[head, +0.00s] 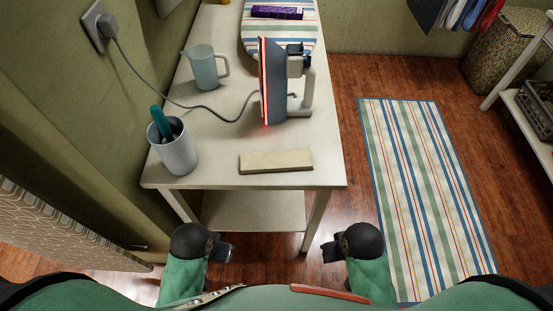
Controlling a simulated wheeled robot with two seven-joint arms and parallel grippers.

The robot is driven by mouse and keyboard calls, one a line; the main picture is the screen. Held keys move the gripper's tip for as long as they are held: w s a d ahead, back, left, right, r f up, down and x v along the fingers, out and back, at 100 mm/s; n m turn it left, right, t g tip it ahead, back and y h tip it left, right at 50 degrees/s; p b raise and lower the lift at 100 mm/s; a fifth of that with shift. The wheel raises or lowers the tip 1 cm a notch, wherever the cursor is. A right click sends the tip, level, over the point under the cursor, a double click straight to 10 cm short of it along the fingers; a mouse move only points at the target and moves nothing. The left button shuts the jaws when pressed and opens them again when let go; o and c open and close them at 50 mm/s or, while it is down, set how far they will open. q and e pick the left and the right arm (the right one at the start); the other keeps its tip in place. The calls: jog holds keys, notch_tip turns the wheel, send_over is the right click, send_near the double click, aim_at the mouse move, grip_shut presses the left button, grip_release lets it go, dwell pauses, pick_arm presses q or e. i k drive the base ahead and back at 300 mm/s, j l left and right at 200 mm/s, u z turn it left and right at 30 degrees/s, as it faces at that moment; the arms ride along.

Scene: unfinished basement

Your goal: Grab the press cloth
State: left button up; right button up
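A pale beige flat rectangular piece (276,161) lies near the front edge of the white table (215,178). It may be the folded press cloth, but I cannot tell for sure. My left gripper (225,252) is low in front of the table, left of its front right leg. My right gripper (330,251) is low, just right of that leg. Both are well apart from the beige piece. No object shows in either gripper, and their fingers are too small and dark to tell whether they are open.
An iron-like appliance (273,85) stands upright behind the beige piece, its cord running to the wall socket (100,25). A pale jug (205,68) and a cup (173,153) with teal-handled tools stand left. A striped board (250,33) carries a purple box (277,12). A striped rug (425,190) lies right.

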aim_at(291, 160)
jog(key=k+z, duration=0.2)
jog(key=k, duration=0.35)
jog(key=k+l+z, duration=0.15)
jog(key=k, duration=0.35)
jog(key=k+l+z, duration=0.2)
jog(key=k, duration=0.3)
